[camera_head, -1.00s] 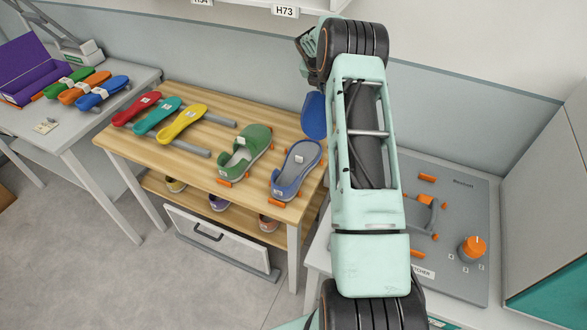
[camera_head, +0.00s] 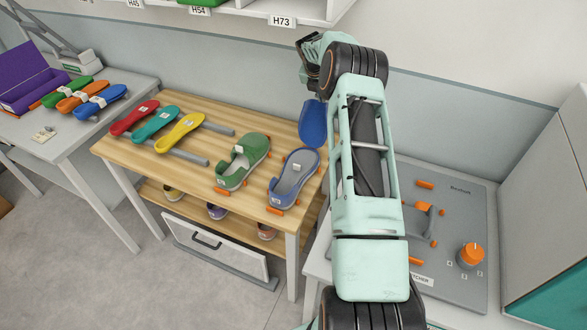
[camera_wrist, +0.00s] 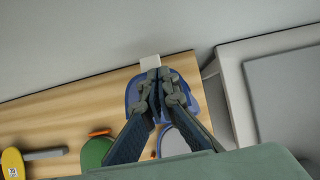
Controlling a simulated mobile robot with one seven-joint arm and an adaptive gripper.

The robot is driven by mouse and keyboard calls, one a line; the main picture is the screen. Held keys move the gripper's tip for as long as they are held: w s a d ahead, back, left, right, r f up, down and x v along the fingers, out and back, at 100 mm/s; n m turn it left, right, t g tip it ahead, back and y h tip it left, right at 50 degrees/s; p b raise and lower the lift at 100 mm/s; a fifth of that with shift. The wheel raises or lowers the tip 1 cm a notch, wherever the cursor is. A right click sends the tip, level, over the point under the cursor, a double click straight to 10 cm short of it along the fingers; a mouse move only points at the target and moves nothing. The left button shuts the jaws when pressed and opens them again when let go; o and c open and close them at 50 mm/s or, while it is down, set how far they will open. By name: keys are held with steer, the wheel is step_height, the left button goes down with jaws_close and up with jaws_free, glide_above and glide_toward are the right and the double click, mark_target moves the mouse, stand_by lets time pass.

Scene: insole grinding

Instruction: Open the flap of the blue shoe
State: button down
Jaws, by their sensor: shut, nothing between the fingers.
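The blue shoe (camera_head: 284,192) rests on orange supports near the right end of the wooden table. Its grey inside with a white label shows. A blue flap-like piece (camera_head: 313,124) stands up past the shoe's far end, partly beside my arm; it appears swung away from the shoe. In the wrist view, my gripper (camera_wrist: 160,82) is shut and empty, with its fingertips over a blue surface (camera_wrist: 133,92). I cannot tell whether they touch it. The fingers hide much of that surface. In the head view my fingers are hidden.
A green shoe (camera_head: 232,175) stands left of the blue one, beside yellow, teal and red insoles on the wooden table (camera_head: 187,175). A grey machine with an orange knob (camera_head: 471,254) is at right. A wall shelf (camera_head: 250,12) hangs above.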

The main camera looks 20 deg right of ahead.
steer(key=shift+a+r, duration=0.1)
steer(key=shift+r, duration=0.1)
steer(key=s+a, duration=0.8)
steer(key=s, duration=0.1)
steer(key=shift+a+r, duration=0.3)
steer(key=shift+a, duration=0.05)
steer(key=shift+w, duration=0.1)
